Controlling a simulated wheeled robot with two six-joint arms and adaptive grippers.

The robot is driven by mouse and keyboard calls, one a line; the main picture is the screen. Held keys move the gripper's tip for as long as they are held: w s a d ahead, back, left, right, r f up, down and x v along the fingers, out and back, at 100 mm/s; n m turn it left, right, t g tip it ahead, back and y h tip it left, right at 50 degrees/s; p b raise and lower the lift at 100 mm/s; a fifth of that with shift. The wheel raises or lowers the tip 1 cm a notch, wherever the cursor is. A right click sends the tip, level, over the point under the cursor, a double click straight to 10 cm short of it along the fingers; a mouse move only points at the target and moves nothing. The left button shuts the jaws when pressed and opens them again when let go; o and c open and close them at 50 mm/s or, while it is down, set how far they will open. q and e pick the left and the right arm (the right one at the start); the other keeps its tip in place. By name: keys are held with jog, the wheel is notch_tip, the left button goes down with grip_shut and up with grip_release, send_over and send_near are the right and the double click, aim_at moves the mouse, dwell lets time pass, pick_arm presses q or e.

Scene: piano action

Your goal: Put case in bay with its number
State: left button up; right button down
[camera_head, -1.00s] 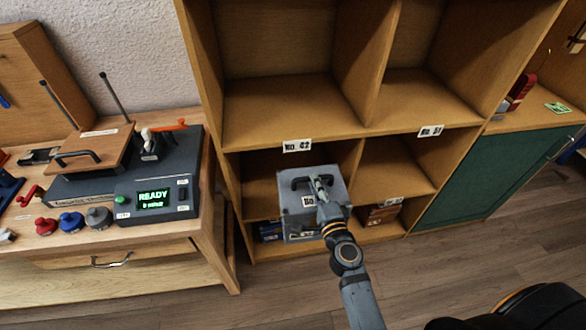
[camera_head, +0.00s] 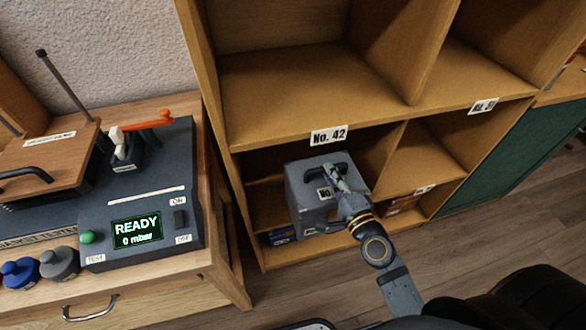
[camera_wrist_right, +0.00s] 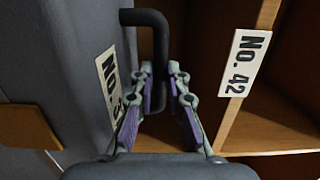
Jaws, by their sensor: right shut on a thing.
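A grey case (camera_head: 306,190) with a black handle hangs upright in front of the shelf unit's left column, below the "No. 42" label (camera_head: 328,135). My right gripper (camera_head: 331,177) is shut on the handle, which also shows in the wrist view (camera_wrist_right: 159,50). The case's white label (camera_wrist_right: 108,82) starts "No." and its digits are partly hidden by a finger. In the wrist view the "No. 42" label (camera_wrist_right: 244,62) is right of the handle. Another label (camera_head: 484,106), hard to read, is on the right column's edge. My left gripper is not in view.
The upper left bay (camera_head: 290,90) is empty where it shows. Dark blue things (camera_head: 280,236) lie low behind the case. A brown thing (camera_head: 402,204) sits in the lower right bay. A bench with a device (camera_head: 150,215) reading "READY" stands left.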

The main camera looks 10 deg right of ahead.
jog(key=shift+w, duration=0.1)
jog(key=shift+r, duration=0.3)
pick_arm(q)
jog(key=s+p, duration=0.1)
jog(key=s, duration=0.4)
pick_arm(e)
jog(key=shift+w+r, duration=0.2)
jog(key=shift+w, duration=0.7)
jog(key=w+p, duration=0.1)
jog(key=w, duration=0.6)
jog(key=shift+w+a+p, duration=0.15)
jog(key=shift+w+p, duration=0.1)
jog(key=shift+p, duration=0.15)
jog(key=w, duration=1)
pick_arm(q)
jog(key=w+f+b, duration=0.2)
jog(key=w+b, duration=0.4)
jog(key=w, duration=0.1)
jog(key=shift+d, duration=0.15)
pick_arm(e)
notch_tip(320, 180, down, 8)
jog(key=shift+w+a+r, duration=0.2)
jog(key=shift+w+r, duration=0.05)
